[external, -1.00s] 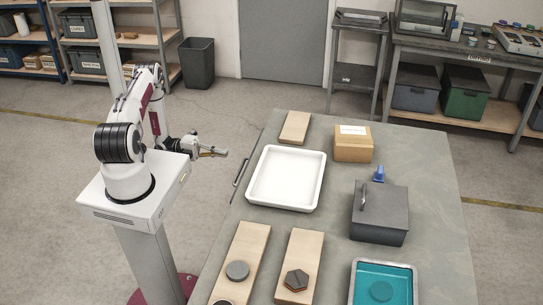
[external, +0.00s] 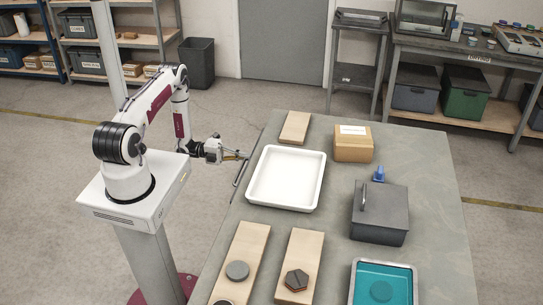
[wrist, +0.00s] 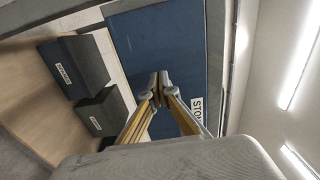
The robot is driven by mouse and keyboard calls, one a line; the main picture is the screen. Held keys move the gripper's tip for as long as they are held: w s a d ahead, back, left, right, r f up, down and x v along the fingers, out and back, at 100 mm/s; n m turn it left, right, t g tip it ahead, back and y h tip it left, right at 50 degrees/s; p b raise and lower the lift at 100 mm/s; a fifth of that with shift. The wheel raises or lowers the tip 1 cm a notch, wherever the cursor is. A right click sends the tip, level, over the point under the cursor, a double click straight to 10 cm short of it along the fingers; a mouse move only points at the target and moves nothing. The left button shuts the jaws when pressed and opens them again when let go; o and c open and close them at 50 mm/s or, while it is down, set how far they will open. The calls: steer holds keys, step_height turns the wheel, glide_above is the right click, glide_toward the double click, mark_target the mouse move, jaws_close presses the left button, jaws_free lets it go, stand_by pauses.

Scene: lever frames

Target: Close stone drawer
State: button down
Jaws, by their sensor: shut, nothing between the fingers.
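A blue panel (wrist: 160,55) fills the middle of the wrist view, with a partly covered white label (wrist: 197,108) whose visible letters start "STO". It appears to be the stone drawer's front. In the external view a dark bar handle (external: 240,173) shows at the table's left edge; the drawer front below is hidden, and I cannot tell how far the drawer stands out. My gripper (external: 245,157) is at that edge, close to the handle's far end. In the wrist view its fingertips (wrist: 160,84) are together, empty, in front of the blue panel; contact is unclear.
Dark labelled boxes (wrist: 72,68) show left in the wrist view.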

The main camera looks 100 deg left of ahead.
steer(key=shift+w, duration=0.75)
steer(key=shift+w, duration=2.25)
steer(key=shift+s, duration=0.15)
steer(key=s, duration=1.4)
